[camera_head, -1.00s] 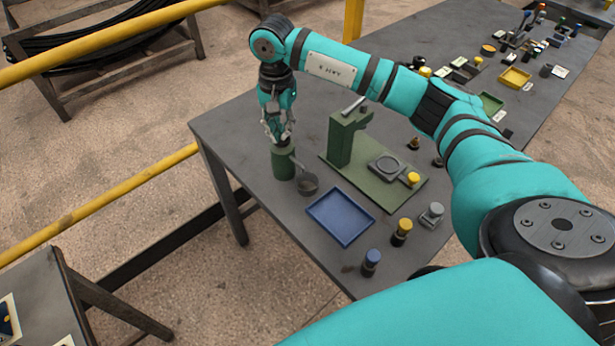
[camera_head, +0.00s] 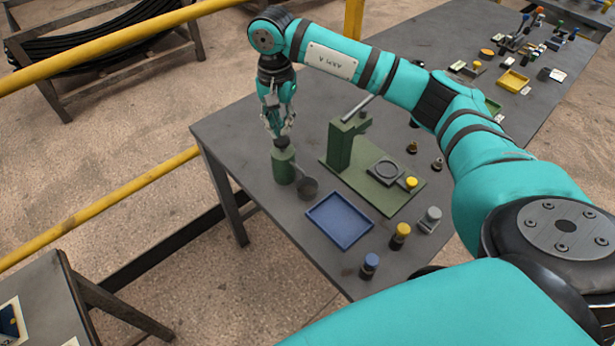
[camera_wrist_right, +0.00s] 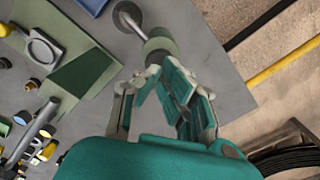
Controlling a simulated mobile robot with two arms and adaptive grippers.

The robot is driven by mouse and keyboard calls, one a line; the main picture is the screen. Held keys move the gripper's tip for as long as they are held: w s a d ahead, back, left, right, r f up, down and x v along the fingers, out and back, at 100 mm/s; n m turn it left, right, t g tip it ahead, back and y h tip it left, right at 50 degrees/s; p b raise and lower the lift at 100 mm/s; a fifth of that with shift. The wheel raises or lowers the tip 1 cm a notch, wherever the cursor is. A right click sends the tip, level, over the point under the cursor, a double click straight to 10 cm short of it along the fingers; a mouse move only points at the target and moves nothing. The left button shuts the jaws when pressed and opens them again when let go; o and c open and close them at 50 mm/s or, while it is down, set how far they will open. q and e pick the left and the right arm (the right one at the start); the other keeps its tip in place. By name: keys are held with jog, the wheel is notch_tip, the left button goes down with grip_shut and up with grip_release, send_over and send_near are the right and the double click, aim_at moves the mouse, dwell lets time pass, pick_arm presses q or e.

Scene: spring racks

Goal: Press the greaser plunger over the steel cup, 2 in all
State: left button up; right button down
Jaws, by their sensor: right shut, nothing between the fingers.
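The green greaser (camera_head: 284,168) stands upright near the table's far left corner, with a dark plunger (camera_head: 281,143) on top. Its thin spout reaches over the small steel cup (camera_head: 308,189) beside it. The wrist view shows the greaser (camera_wrist_right: 160,46) and the cup (camera_wrist_right: 128,16) beyond the fingers. My right gripper (camera_head: 278,134) is shut and empty, pointing down just above the plunger. I cannot tell whether the fingertips touch it. My left gripper is not in view.
A blue tray (camera_head: 340,221) lies in front of the cup. A green press stand (camera_head: 341,150) is to the right. A blue-capped jar (camera_head: 369,266), a yellow-capped jar (camera_head: 400,236) and a grey part (camera_head: 430,219) stand near the front edge.

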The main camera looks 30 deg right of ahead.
jog(key=shift+r, duration=0.1)
notch_tip(320, 180, up, 6)
jog(key=p, duration=0.3)
dwell(0.5)
dwell(0.4)
